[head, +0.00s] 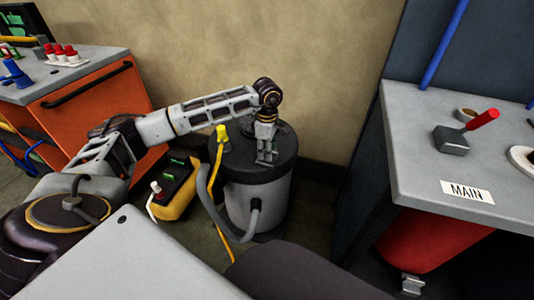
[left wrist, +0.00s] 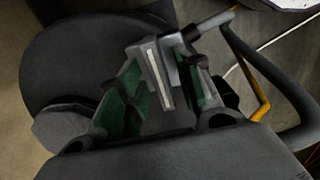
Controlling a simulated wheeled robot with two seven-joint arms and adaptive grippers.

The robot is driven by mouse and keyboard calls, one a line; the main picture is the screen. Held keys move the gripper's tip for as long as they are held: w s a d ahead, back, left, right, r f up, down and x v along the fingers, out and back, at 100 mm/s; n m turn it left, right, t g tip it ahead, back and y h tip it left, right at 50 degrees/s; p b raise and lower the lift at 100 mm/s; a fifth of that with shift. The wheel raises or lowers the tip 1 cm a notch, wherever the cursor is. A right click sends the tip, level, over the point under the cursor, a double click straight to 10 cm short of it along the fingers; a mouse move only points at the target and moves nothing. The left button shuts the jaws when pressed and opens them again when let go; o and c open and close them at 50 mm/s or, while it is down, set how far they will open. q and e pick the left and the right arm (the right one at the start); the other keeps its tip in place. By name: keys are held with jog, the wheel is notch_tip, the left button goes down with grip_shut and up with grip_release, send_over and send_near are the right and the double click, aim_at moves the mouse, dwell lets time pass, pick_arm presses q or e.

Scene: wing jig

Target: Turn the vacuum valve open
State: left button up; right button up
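The vacuum (head: 250,195) is a grey canister with a dark round lid, standing on the floor near the wall. My left gripper (head: 266,155) reaches over from the left and points down at the lid. In the left wrist view, its two green-padded fingers (left wrist: 163,88) stand apart on either side of a grey block with a pale stripe (left wrist: 160,75). A short grey bar extends from the block to the upper right. It looks like the valve, but I cannot tell whether the pads press on it. My right gripper is not in view.
A grey hose (head: 207,195) and yellow cable (head: 222,235) run beside the canister. A yellow and black box (head: 177,185) stands left of it. A grey bench (head: 440,165) labelled MAIN is at right, with a red-handled lever (head: 468,130). An orange cabinet (head: 90,105) stands at left.

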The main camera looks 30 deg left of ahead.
pick_arm(q)
jog(key=shift+f, duration=0.45)
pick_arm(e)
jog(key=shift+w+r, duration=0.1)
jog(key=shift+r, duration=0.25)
pick_arm(q)
jog(key=shift+c, duration=0.4)
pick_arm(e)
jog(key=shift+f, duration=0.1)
pick_arm(q)
grip_shut()
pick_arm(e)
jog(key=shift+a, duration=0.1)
